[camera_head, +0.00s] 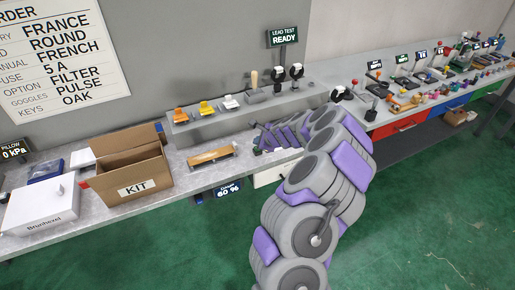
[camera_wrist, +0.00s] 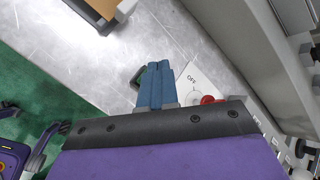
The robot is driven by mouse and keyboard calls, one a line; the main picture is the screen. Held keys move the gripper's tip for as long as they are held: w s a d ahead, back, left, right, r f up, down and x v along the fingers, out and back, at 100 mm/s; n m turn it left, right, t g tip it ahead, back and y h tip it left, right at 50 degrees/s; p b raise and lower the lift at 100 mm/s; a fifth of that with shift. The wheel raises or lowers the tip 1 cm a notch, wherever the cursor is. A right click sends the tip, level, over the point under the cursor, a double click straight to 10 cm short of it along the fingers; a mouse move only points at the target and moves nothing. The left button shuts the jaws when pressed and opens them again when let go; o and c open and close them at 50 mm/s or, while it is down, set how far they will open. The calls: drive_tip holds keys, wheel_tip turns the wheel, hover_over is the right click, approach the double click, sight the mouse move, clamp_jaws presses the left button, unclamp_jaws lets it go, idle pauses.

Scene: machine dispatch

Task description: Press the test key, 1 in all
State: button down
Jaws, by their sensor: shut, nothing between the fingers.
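In the wrist view my gripper (camera_wrist: 158,68) is shut and empty, its blue fingers together over the metal bench top. Beside the fingers, to the right, is a white panel (camera_wrist: 195,80) marked OFF, with a red round knob or button (camera_wrist: 208,99). My gripper body hides part of this panel. I cannot make out a key labelled test. In the head view a sign (camera_head: 284,37) reads LEAD TEST READY above the back shelf. My arm reaches to the bench below it, and its far end largely covers what is there.
An open KIT box (camera_head: 132,189) and a white case (camera_head: 40,208) stand on the left bench. A wooden-topped item (camera_head: 210,155) lies left of my arm. The raised shelf (camera_head: 205,128) holds orange, yellow and white pieces. Small tools crowd the right bench.

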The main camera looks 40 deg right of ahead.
drive_tip(key=shift+a+f, duration=0.1)
drive_tip(key=shift+f, duration=0.25)
drive_tip(key=shift+f, duration=0.5)
idle(0.9)
drive_tip(key=shift+r, duration=0.1)
drive_tip(key=shift+r+p, duration=0.85)
drive_tip(key=shift+p, duration=0.05)
wheel_tip(320, 180, up, 5)
drive_tip(key=p, duration=0.5)
idle(0.8)
